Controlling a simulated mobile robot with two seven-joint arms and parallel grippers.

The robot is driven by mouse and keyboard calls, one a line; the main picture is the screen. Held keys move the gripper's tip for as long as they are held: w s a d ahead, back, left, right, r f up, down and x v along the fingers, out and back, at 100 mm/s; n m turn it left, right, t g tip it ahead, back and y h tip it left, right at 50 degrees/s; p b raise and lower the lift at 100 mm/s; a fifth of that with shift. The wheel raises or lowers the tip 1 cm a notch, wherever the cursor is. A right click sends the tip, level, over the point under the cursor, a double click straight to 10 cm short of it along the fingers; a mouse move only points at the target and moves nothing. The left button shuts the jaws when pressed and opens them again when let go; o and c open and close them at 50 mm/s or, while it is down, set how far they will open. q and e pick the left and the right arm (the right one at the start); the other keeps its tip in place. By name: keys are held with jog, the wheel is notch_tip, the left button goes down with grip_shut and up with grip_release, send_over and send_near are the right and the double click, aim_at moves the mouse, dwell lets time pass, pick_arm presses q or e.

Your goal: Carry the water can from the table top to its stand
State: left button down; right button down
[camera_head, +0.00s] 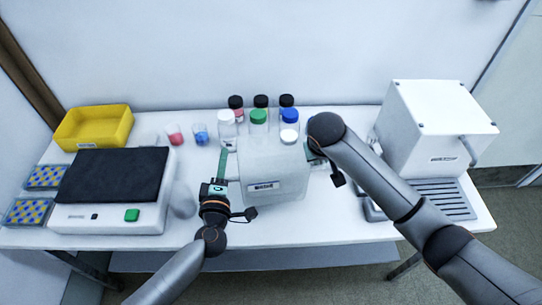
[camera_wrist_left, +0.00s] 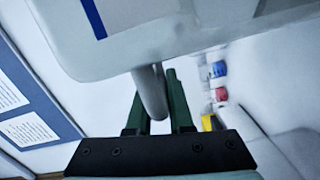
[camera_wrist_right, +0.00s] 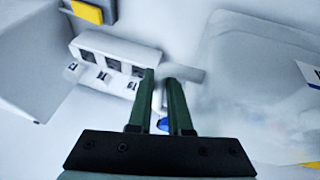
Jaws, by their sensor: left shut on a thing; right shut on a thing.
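The water can is a white, boxy container with a label (camera_head: 275,170), in the middle of the table in the head view. My left gripper (camera_head: 221,172) is shut on a handle bar at its left side; the bar shows between the fingers in the left wrist view (camera_wrist_left: 155,90). My right gripper (camera_head: 313,153) is at its right side, mostly hidden by my arm. In the right wrist view its fingers (camera_wrist_right: 166,90) close on a pale bar beside the can (camera_wrist_right: 250,75). The can looks upright; I cannot tell whether it touches the table. A grey slatted platform (camera_head: 445,198), possibly the stand, is at the right.
A white box-shaped machine (camera_head: 430,120) stands behind the slatted platform. Several capped bottles (camera_head: 258,120) stand behind the can. A balance-like device (camera_head: 110,190), a yellow bin (camera_head: 93,127) and patterned trays (camera_head: 27,211) are at the left. Small red (camera_head: 173,135) and blue (camera_head: 199,135) containers stand between.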

pick_arm(q)
jog(key=shift+s+d+r, duration=0.15)
jog(key=shift+d+r, duration=0.15)
pick_arm(e)
jog(key=shift+a+r, duration=0.25)
jog(key=shift+r, duration=0.15)
